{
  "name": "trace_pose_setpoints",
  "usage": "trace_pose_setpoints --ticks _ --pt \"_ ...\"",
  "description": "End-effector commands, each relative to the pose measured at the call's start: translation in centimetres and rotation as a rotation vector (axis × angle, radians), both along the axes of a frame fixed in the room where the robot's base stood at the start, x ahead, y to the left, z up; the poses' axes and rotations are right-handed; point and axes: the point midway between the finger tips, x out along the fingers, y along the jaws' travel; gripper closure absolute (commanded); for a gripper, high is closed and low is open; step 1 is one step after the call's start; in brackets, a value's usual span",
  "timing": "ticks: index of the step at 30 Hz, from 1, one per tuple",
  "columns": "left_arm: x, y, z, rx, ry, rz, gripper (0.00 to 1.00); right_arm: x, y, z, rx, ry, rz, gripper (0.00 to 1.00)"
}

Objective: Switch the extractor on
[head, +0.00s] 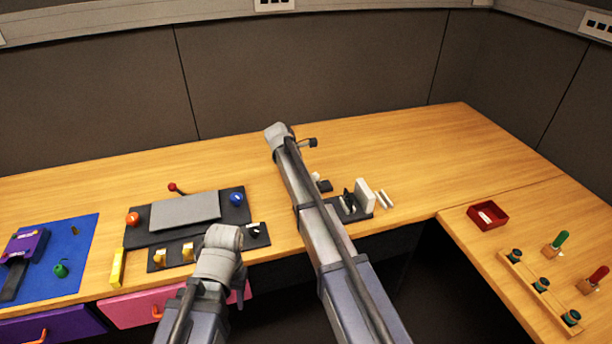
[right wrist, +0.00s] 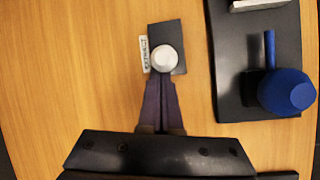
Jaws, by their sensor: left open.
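A small dark plate with a round white knob (right wrist: 164,58) lies on the wood desk, with a white label (right wrist: 145,55) beside it whose lettering I cannot read. In the head view the plate (head: 325,186) is partly hidden by my right arm. My right gripper (right wrist: 161,82) has its two purple fingers together, with their tips at the knob's near edge in the right wrist view; I cannot tell whether they touch it. My left gripper (head: 240,298) is open and empty, hanging at the desk's front edge by the pink drawer, seen small.
A dark panel with a grey pad, a blue ball (head: 237,198) and an orange ball (head: 132,219) stands left of the plate. A switch strip (head: 206,250) lies before it. A black base with a white block (head: 365,195) stands right. The back right desk is clear.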

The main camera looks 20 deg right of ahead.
Motion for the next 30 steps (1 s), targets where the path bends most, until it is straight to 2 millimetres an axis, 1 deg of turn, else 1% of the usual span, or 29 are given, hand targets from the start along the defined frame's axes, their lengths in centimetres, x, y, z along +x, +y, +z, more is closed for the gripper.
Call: trace_pose_setpoints --ticks 1,8,15,24,30 --pt "0.0 0.0 0.5 0.0 0.0 0.0 0.59 0.0 -0.3 0.3 0.012 0.0 -0.002 1.0" --pt "0.0 0.0 2.2 0.0 0.0 0.0 0.59 0.0 -1.1 1.1 0.127 0.004 -0.005 1.0" --pt "0.0 0.0 3.8 0.0 0.0 0.0 0.59 0.1 -2.4 1.7 0.331 0.01 -0.008 1.0" --pt "0.0 0.0 3.9 0.0 0.0 0.0 0.59 0.2 -3.9 1.8 0.574 0.018 -0.006 1.0" --pt "0.0 0.0 3.8 0.0 0.0 0.0 0.59 0.2 -4.5 1.9 0.648 0.02 -0.003 1.0"
